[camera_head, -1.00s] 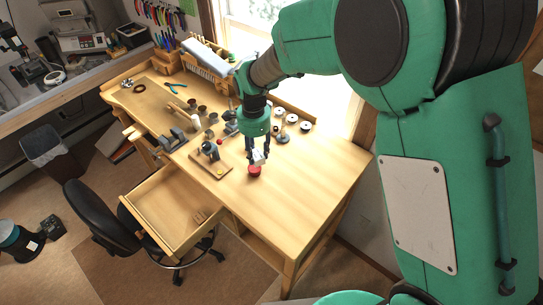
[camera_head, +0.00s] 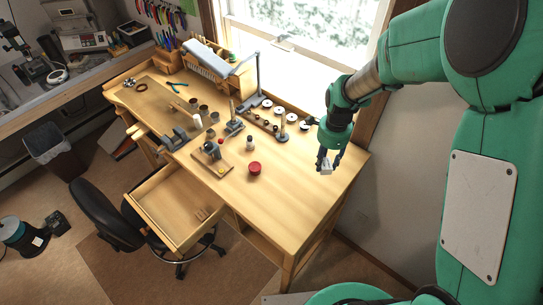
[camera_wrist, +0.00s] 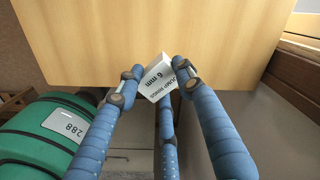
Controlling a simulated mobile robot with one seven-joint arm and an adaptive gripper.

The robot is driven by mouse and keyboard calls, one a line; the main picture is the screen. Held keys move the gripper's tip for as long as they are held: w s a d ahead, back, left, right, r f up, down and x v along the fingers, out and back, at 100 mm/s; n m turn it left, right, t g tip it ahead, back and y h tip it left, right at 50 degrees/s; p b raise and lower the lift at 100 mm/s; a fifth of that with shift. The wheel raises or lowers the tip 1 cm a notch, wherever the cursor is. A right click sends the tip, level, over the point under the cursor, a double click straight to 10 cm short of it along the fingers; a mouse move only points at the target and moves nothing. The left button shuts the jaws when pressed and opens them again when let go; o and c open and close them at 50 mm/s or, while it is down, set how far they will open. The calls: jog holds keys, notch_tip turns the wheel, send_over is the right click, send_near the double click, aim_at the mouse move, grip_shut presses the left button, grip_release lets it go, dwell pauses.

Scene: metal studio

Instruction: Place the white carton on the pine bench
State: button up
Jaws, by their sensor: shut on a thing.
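The white carton (camera_head: 327,170) is held in my gripper (camera_head: 328,163), near the right end of the pine bench (camera_head: 290,205) in the head view. In the wrist view the carton overlaps the edge of the bench top (camera_wrist: 150,35). How high it is above the bench, I cannot tell.
A red-lidded jar (camera_head: 254,168) stands left of my gripper, with a small dark bottle (camera_head: 249,143) behind it. A lamp (camera_head: 257,90) and several spools line the back. The bench's front right top is clear. An open drawer (camera_head: 177,205) juts from the front.

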aim_at(324, 169)
notch_tip(324, 169, down, 4)
jog(key=shift+a+f, duration=0.1)
jog(key=shift+f, duration=0.1)
jog(key=w, duration=0.5)
jog(key=w+f, duration=0.1)
jog(key=w, duration=1)
jog(key=shift+d+f, duration=0.2)
jog(key=shift+d, duration=0.2)
jog(key=shift+c, duration=0.2)
jog(key=shift+f, duration=0.1)
jog(key=shift+f, duration=1.65)
jog(key=shift+f, duration=0.15)
jog(key=o, duration=1.2)
